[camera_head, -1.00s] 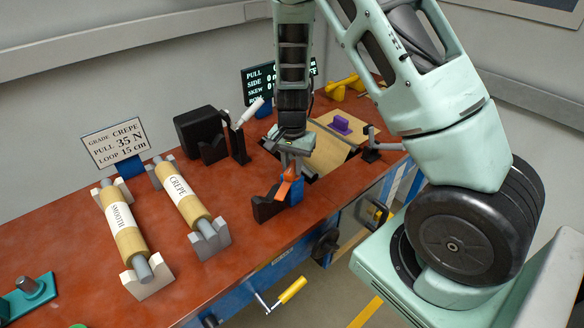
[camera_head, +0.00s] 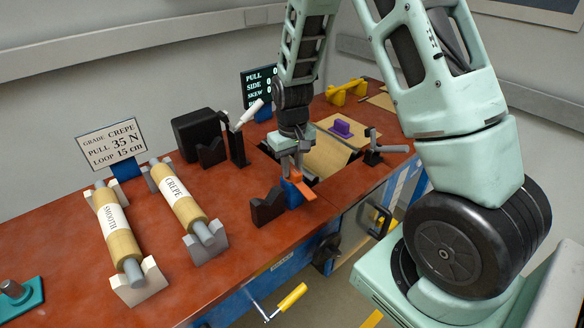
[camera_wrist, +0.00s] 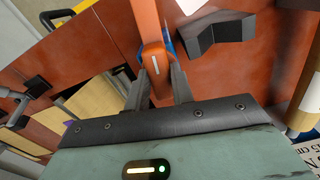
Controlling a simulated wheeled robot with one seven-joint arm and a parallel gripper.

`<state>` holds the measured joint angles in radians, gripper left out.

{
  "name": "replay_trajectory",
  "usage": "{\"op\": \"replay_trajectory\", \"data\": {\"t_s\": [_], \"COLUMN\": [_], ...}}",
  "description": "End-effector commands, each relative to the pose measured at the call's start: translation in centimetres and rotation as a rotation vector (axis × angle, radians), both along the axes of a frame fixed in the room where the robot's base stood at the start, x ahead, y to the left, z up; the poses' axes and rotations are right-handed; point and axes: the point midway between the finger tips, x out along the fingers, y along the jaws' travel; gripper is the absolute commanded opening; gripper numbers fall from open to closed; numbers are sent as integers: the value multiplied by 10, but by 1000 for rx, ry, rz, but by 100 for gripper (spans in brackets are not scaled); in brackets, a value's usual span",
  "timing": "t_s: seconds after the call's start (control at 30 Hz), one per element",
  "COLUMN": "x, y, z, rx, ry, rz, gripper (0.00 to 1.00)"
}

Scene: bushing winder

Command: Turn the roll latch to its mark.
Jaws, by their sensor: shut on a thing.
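The roll latch is an orange lever (camera_head: 304,191) on a blue block (camera_head: 291,196) at the table's front edge, beside a black notched stand. In the head view it lies tilted, its free end pointing down to the right. My gripper (camera_head: 291,165) reaches down from above onto its upper end. In the wrist view the orange lever (camera_wrist: 148,30) runs between the two fingers of my gripper (camera_wrist: 158,88), which is shut on it. A small white line shows on the lever there. I cannot make out the latch's target mark.
The black notched stand (camera_head: 267,206) is just left of the latch. Rolls labelled CREPE (camera_head: 181,198) and SMOOTH (camera_head: 118,230) lie on cradles at left. A yellow-handled crank (camera_head: 291,297) sticks out below the front edge.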

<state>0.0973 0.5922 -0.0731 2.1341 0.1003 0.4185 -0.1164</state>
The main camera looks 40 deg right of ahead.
Motion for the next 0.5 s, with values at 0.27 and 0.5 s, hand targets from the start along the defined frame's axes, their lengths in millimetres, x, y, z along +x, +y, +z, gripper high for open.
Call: {"op": "replay_trajectory", "data": {"t_s": [0.27, 0.5], "x": [0, 0], "y": [0, 0], "z": [0, 1], "rx": [0, -1], "ry": [-1, -1], "rz": [133, 179], "gripper": [0, 0]}}
